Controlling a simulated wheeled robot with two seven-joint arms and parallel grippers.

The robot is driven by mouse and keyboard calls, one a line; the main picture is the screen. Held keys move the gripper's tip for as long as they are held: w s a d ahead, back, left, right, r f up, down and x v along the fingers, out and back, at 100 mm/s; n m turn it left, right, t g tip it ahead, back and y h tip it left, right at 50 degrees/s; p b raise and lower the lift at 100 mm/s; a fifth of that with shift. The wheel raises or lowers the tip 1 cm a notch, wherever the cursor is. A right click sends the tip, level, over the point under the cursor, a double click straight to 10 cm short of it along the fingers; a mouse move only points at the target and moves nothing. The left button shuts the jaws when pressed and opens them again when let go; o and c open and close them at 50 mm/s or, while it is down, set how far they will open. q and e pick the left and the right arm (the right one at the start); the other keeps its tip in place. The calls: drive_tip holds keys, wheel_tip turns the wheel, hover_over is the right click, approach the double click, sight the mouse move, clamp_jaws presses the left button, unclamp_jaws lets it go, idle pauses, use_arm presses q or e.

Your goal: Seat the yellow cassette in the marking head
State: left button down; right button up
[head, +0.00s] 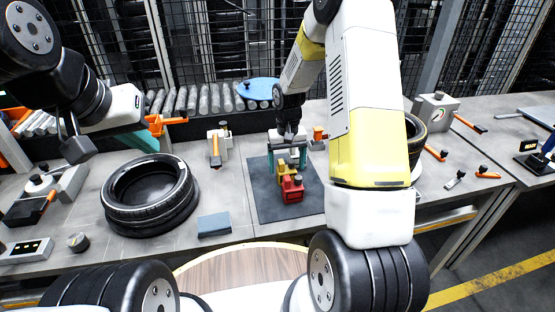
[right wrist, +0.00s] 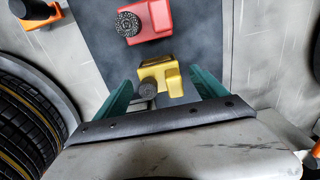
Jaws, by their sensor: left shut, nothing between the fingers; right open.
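The yellow cassette (head: 281,171) stands on a dark mat, just behind a red cassette (head: 291,190) of similar shape. In the right wrist view the yellow cassette (right wrist: 161,73) has a dark round knob and lies between two teal fingers. My right gripper (head: 288,157) is open and points down over the yellow cassette, one finger on each side; contact cannot be told. My left gripper (head: 76,148) is shut and empty, raised at the left, well away from the cassettes. I cannot tell for certain which fixture is the marking head.
The dark mat (head: 254,188) lies on the grey bench. A tyre (head: 150,190) lies left of it, with a blue-grey block (head: 214,224) between. A grey fixture with an orange handle (head: 215,150) stands behind left. A gauge block (head: 436,108) stands at the right.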

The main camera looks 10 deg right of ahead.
wheel_tip(320, 180, down, 2)
drive_tip(key=shift+f, duration=0.2)
drive_tip(key=shift+r, duration=0.1)
drive_tip(key=c, duration=1.6)
